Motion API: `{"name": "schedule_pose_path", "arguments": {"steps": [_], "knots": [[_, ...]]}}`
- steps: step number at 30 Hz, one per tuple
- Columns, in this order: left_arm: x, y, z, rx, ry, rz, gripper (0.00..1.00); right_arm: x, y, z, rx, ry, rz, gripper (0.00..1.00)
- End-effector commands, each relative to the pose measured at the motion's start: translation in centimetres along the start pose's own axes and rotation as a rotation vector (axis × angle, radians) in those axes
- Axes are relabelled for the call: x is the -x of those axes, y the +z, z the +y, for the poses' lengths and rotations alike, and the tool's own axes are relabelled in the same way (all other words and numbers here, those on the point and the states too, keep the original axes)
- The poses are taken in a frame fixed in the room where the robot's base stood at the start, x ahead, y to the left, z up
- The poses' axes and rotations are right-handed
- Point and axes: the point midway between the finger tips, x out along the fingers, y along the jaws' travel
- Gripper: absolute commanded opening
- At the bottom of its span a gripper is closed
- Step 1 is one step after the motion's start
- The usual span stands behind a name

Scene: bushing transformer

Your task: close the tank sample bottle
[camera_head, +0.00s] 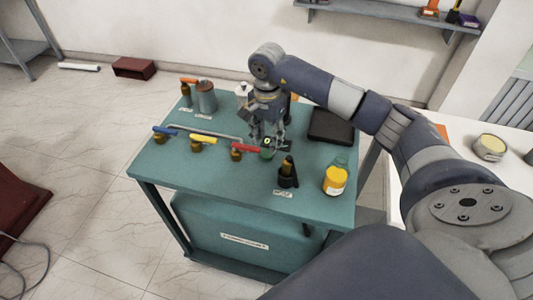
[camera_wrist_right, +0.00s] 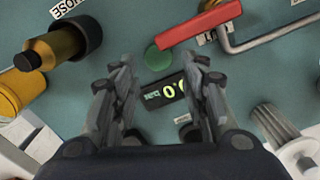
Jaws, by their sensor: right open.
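A bottle (camera_head: 335,180) with a yellow body and green upper part stands at the right front of the teal table; its top is too small to tell whether it is closed. In the wrist view a yellow rounded thing at the left edge (camera_wrist_right: 20,92) looks like this bottle, partly cut off. My right gripper (camera_head: 267,141) points down over the middle of the table, left of the bottle. Its fingers (camera_wrist_right: 163,85) are apart with nothing held between them. A small green round piece (camera_wrist_right: 152,56) lies just beyond the fingertips. My left gripper is out of view.
A digital display (camera_wrist_right: 165,92) is below the gripper.

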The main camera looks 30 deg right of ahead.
Motion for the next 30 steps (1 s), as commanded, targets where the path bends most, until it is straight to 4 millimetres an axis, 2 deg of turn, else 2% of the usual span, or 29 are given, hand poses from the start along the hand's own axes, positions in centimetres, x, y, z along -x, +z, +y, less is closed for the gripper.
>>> {"name": "schedule_pose_path", "arguments": {"steps": [5,10,22,26,30], "knots": [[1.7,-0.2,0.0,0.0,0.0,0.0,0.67,-2.1,0.5,0.2,0.0,0.005,-0.003,0.41],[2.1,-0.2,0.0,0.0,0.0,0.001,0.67,-4.3,0.4,0.2,0.0,0.003,-0.002,0.41],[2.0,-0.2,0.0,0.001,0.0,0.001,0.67,-4.7,0.4,0.1,0.0,0.001,0.0,0.41],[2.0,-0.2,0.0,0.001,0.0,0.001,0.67,-4.7,0.4,0.1,0.0,0.001,0.0,0.24],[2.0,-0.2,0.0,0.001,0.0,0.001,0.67,-4.7,0.4,0.1,0.0,0.001,0.0,0.22]]}}
